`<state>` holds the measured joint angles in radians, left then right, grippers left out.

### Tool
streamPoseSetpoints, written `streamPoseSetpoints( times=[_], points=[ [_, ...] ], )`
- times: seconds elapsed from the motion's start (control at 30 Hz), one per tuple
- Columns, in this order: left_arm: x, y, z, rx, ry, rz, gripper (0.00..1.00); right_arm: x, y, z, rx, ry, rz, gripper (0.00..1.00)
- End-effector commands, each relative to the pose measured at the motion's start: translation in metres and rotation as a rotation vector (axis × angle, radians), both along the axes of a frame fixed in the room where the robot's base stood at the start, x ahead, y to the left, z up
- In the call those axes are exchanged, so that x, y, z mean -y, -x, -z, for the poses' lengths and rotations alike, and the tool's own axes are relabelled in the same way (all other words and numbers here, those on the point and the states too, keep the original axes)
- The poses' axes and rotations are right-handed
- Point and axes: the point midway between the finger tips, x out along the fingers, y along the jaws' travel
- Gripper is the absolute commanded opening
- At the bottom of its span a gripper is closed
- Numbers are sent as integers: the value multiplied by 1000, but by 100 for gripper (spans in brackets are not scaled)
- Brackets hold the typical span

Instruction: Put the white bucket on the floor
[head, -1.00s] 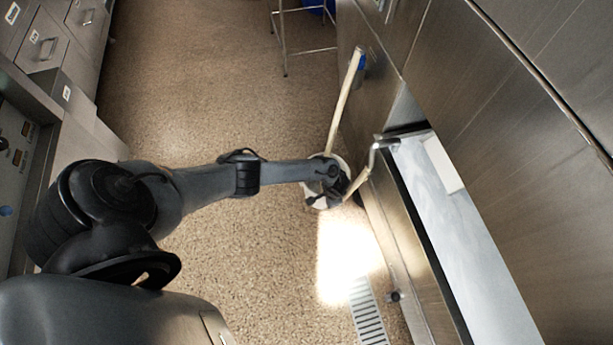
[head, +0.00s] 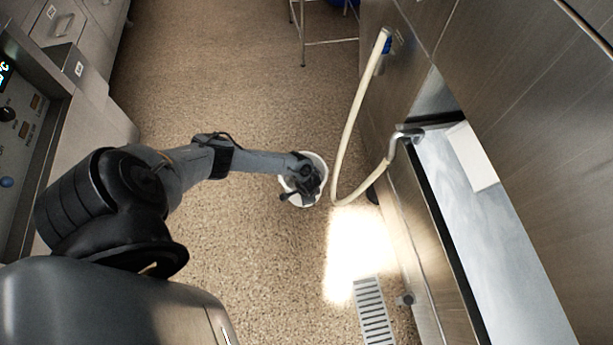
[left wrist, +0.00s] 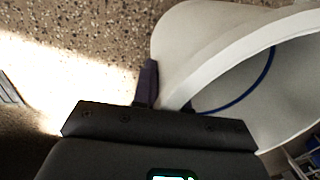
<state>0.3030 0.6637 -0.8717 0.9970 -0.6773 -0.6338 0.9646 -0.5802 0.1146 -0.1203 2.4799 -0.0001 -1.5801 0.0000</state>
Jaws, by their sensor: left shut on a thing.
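The white bucket (head: 321,168) is in the middle of the head view, partly hidden under my left gripper (head: 304,190). In the left wrist view the bucket (left wrist: 215,40) fills the upper right, with its open mouth and a thin blue line inside it. My left gripper is shut on the bucket's rim; one dark finger (left wrist: 148,82) shows against the outer wall. The speckled floor (head: 220,100) lies below and around the bucket. I cannot tell how high the bucket is above it. My right gripper is in neither view.
A cream hose (head: 350,125) hangs in a loop just right of the bucket, by the steel cabinet and counter (head: 475,240). A floor drain (head: 372,310) lies at the lower right. A metal-legged stand (head: 302,35) is at the back. Floor to the left and behind is clear.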

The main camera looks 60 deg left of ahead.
Motion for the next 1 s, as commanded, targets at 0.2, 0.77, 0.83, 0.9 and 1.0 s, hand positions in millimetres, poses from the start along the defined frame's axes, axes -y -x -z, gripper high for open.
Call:
streamPoseSetpoints(
  times=[0.2, 0.77, 0.83, 0.9, 1.0],
  points=[
    [0, -1, 26, 1, -1, -1, 0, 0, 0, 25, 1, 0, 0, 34],
    [0, -1, 39, 1, 0, -2, 0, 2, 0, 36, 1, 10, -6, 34],
    [0, -1, 41, 1, 0, -2, 0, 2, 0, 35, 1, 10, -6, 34],
    [0, -1, 41, 0, 1, -1, 22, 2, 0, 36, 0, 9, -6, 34],
    [0, -1, 41, 0, 0, -1, 37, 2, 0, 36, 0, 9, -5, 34]
  ],
)
